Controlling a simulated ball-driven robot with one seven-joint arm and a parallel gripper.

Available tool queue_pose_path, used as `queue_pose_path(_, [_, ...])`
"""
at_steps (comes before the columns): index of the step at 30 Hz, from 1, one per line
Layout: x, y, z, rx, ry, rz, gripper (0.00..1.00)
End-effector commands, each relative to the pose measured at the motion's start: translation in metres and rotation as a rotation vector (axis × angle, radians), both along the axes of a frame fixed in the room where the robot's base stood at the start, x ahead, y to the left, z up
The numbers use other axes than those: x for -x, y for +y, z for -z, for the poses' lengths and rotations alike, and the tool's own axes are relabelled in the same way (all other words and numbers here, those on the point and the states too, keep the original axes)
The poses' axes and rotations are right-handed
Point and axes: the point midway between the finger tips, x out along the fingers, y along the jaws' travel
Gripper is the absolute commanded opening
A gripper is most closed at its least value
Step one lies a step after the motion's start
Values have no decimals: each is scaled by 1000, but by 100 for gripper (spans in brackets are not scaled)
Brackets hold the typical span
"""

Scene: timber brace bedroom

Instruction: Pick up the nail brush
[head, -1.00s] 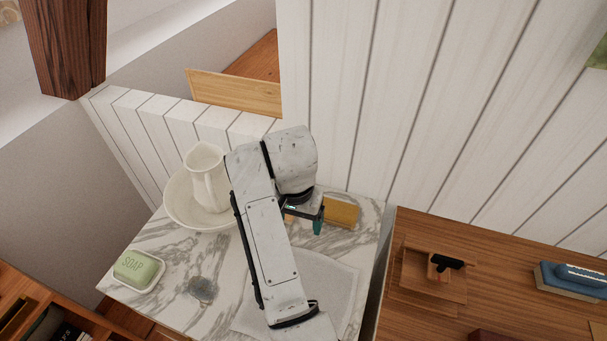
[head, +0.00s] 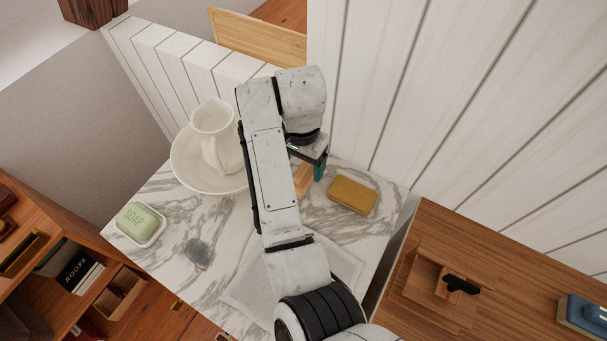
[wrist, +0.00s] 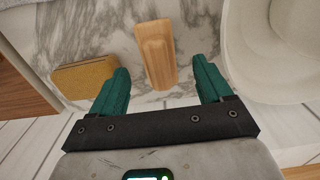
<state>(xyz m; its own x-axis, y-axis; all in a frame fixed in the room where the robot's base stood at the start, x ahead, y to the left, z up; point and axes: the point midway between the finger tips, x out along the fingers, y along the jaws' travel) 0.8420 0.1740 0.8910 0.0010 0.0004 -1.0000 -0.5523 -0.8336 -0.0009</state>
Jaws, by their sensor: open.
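The nail brush appears to be the light wooden block (wrist: 155,52) lying on the marble top in the wrist view. Its bristles are not visible. In the head view a small part of it (head: 303,179) shows just right of my forearm, which hides the rest. My gripper (wrist: 160,78) is open with green fingers. In the wrist view the brush lies between and beyond the fingertips, with nothing held. In the head view my gripper (head: 319,171) hangs over the back of the marble top, close to the brush.
A yellow sponge (head: 352,194) lies right of the brush. A white basin (head: 182,168) with a jug (head: 212,130) stands to the left. A green soap (head: 140,220) sits front left, near a grey-blue item (head: 199,254). A plank wall (head: 400,90) rises behind. A cloth (head: 245,280) lies in front.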

Motion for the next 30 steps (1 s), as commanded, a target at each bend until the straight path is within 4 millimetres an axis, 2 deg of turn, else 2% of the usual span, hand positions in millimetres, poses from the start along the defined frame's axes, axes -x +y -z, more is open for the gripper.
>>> queue_pose_path(10, [2, -1, 44, 1, 4, 0, 79])
queue_pose_path(14, [2, -1, 51, 1, 2, 0, 79])
queue_pose_path(20, [2, -1, 52, 0, 1, 0, 79])
queue_pose_path(30, [2, -1, 52, 0, 1, 0, 47])
